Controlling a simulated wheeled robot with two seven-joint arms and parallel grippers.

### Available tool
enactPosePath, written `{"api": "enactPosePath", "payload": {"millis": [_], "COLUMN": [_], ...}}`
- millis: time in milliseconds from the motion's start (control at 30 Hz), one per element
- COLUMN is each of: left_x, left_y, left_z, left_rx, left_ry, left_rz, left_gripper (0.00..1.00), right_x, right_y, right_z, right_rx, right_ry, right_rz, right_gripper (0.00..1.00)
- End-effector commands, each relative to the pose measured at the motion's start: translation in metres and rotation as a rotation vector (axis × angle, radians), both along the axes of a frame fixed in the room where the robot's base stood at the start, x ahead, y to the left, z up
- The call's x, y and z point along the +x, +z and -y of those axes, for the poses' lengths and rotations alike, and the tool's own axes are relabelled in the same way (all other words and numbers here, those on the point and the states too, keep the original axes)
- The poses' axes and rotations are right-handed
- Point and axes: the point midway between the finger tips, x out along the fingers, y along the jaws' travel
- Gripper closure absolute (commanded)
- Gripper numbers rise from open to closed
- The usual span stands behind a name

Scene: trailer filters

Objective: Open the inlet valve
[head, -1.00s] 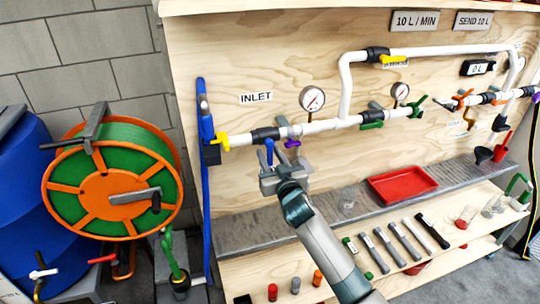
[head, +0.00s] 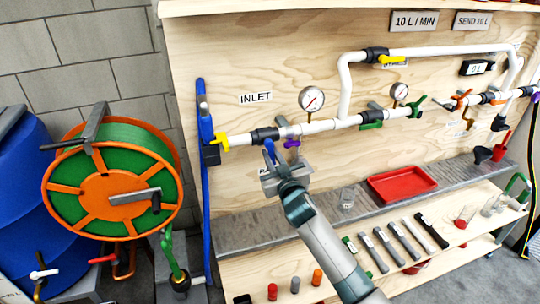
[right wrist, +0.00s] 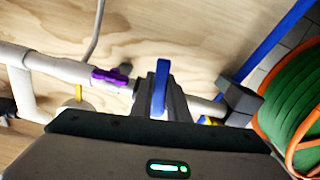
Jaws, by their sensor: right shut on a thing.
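The inlet pipe carries a black valve (head: 264,134) below the INLET label (head: 256,98). Its blue handle (head: 269,151) hangs down from the valve, tilted a little. My right gripper (head: 272,168) is shut on the blue handle from the front. In the right wrist view the blue handle (right wrist: 161,86) stands up between the dark fingers (right wrist: 162,103), and the gripper body hides its lower part. My left gripper is not in view.
A purple handle (head: 292,144) sits on the pipe just right of the blue one, and a yellow handle (head: 220,140) sits to the left. A pressure gauge (head: 312,99) is above. A grey shelf (head: 238,236) with a red tray (head: 402,184) runs below.

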Motion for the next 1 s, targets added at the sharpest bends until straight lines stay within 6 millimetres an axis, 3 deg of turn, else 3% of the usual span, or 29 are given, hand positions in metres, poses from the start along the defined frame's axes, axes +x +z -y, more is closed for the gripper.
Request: {"api": "enactPosePath", "payload": {"millis": [500,1000], "left_x": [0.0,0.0], "left_y": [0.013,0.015], "left_z": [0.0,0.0], "left_rx": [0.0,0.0], "left_ry": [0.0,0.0], "left_rz": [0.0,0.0], "left_gripper": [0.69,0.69], "right_x": [0.004,0.005], "right_y": [0.005,0.006], "right_z": [0.013,0.016], "right_rx": [-0.35,-0.45], "right_ry": [0.0,0.0], "right_rz": [0.113,0.145], "right_gripper": [1.0,1.0]}}
